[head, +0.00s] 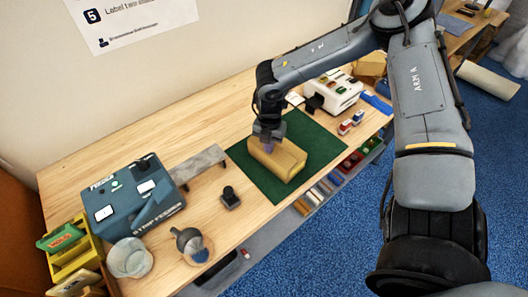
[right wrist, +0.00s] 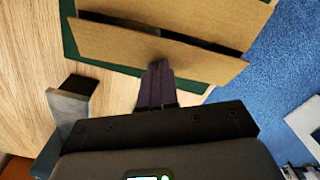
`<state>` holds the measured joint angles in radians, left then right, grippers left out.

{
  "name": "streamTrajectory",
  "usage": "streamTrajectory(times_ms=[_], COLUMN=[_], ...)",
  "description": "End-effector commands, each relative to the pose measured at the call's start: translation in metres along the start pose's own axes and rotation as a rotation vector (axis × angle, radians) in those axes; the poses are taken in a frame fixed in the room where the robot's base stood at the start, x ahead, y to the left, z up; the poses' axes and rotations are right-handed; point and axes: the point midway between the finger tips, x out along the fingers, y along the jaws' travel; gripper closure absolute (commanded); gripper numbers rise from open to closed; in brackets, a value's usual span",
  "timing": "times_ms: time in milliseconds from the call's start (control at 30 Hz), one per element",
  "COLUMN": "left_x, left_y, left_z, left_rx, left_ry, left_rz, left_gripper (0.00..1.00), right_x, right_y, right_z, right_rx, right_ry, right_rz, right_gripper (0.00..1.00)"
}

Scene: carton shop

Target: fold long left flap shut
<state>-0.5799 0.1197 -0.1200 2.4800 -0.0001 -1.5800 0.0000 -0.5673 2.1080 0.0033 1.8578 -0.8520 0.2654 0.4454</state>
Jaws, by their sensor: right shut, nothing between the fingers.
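The tan carton (head: 289,164) sits on the green mat (head: 318,134) on the workbench. In the right wrist view a long cardboard flap (right wrist: 125,42) spans the top, with a dark gap between it and another cardboard panel (right wrist: 205,14). I cannot tell for sure which flap is the long left one. My right gripper (head: 268,148) points down at the carton's left end, its purple fingers shut and empty. In the right wrist view the fingertips (right wrist: 158,66) are at the near edge of the flap; contact is unclear. My left gripper is out of view.
A grey metal bracket (head: 200,162) and a blue machine (head: 140,207) stand left of the mat. A small black block (head: 230,197) is in front. A white machine (head: 333,90) stands behind right, near small coloured items (head: 351,122). A glass bowl (head: 130,258) is front left.

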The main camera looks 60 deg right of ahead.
Motion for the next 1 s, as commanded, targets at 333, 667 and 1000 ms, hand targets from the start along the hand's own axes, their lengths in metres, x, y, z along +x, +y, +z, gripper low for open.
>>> streamTrajectory(times_ms=[333, 667, 1000], left_x=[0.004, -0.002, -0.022], left_y=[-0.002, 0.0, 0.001], left_z=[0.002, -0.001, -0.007], left_rx=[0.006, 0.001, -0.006], left_ry=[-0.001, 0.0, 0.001], left_rz=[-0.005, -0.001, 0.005], left_gripper=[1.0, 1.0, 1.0], right_x=[0.006, -0.004, -0.037], right_y=[-0.003, -0.003, -0.003], right_z=[0.007, 0.007, 0.007], right_rx=[0.001, 0.0, 0.0], right_ry=[0.001, 0.0, 0.0], right_rz=[0.001, 0.001, 0.002], right_gripper=[1.0, 1.0, 1.0])
